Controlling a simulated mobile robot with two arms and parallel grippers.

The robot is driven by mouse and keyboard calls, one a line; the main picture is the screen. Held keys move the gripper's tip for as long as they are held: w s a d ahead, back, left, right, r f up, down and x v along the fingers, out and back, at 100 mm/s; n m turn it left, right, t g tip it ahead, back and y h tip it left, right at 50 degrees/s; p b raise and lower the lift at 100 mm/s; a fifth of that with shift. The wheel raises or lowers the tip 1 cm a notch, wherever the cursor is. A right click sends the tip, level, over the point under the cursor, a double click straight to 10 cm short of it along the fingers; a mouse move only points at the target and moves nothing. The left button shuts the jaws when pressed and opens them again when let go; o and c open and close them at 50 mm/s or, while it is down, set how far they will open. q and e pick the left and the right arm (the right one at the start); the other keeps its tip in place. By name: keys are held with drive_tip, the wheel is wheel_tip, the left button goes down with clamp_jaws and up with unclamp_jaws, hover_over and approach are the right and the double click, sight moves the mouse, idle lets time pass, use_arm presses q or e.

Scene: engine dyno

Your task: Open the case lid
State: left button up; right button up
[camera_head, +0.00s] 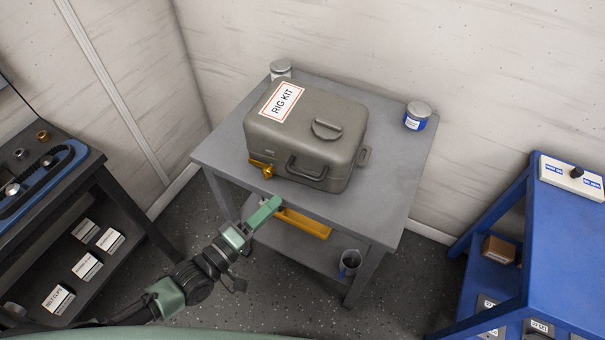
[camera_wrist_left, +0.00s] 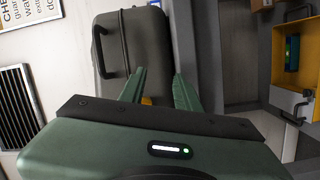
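The grey case (camera_head: 310,125) with a "RIG KIT" label sits on a grey table (camera_head: 225,150), its lid shut. A dark handle (camera_head: 307,170) and a yellow latch (camera_head: 263,168) are on its front side. My left gripper (camera_head: 268,208) is in front of the case near the table's front edge, apart from it. In the left wrist view, the green fingers (camera_wrist_left: 160,85) are spread with nothing between them. The case (camera_wrist_left: 150,50) lies ahead of them, with its handle (camera_wrist_left: 98,50) to the left. A bit of yellow shows between the fingers, partly hidden. My right gripper is not in view.
A silver-lidded can (camera_head: 280,70) and a blue can (camera_head: 417,116) stand at the table's back corners. A yellow tray (camera_head: 304,222) and a dark cup (camera_head: 349,263) are on the lower shelf. A blue bench (camera_head: 570,245) is at right, a dark bench (camera_head: 85,160) at left.

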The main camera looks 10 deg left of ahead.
sight(302, 173)
use_arm(q)
wheel_tip(302, 173, up, 8)
drive_tip(key=s+d+n+h, duration=0.2)
drive_tip(key=d+h, duration=0.1)
drive_tip(key=shift+t, duration=0.4)
drive_tip(key=p+x, duration=0.1)
drive_tip(key=x, duration=0.6)
drive_tip(key=shift+w+f, duration=0.1)
drive_tip(key=shift+w, duration=0.3)
clamp_jaws()
drive_tip(key=shift+y, duration=0.3)
